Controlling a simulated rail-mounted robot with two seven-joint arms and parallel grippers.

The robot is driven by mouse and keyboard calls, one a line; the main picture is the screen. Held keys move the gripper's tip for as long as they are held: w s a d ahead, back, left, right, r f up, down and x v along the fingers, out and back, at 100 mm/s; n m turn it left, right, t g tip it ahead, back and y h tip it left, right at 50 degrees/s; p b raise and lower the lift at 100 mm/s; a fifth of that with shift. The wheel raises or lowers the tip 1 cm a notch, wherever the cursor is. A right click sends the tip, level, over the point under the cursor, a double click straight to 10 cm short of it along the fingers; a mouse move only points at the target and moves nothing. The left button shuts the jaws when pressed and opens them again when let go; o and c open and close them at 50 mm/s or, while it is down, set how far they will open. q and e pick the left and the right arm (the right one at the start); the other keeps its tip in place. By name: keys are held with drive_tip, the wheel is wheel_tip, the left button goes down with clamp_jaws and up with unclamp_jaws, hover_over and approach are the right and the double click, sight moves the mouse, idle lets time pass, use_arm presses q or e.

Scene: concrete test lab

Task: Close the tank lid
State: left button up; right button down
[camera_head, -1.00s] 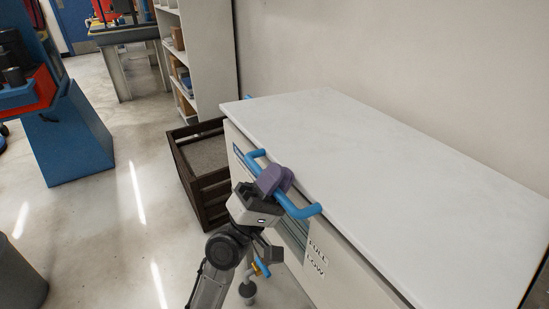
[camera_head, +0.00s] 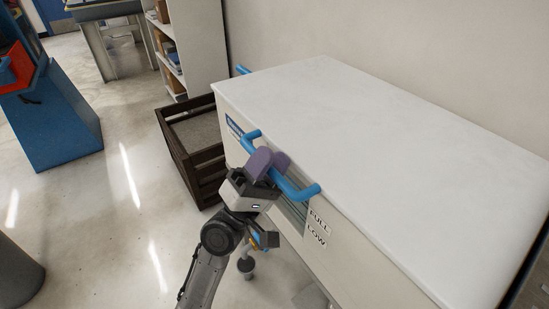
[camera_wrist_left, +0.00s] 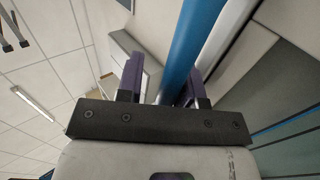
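The tank (camera_head: 375,258) is a cream box with a sight window and "FULL" and "LOW" marks on its front. Its white lid (camera_head: 390,135) lies flat across the top, with no clear gap visible along the front edge. A blue bar handle (camera_head: 298,193) runs along the lid's front edge. My left gripper (camera_head: 267,160) is at this handle, its purple fingers around the bar. In the left wrist view the fingers (camera_wrist_left: 164,85) stand apart with the blue bar (camera_wrist_left: 188,50) between them, nearer the right finger, with a gap on the left. My right gripper is not in view.
A dark wooden crate (camera_head: 178,150) stands on the floor left of the tank. A white shelf unit (camera_head: 200,45) is behind it. A blue machine base (camera_head: 55,125) stands at far left. The floor between is clear. A wall runs behind the tank.

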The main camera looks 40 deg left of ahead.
use_arm(q)
drive_tip(key=shift+o, duration=0.7)
drive_tip(key=shift+s+a+f, duration=0.1)
drive_tip(key=shift+s, duration=0.05)
drive_tip(key=shift+w, duration=0.2)
drive_tip(key=shift+f, duration=0.1)
drive_tip(key=v, duration=1.3)
drive_tip(key=shift+s+f, duration=0.2)
drive_tip(key=shift+s, duration=0.2)
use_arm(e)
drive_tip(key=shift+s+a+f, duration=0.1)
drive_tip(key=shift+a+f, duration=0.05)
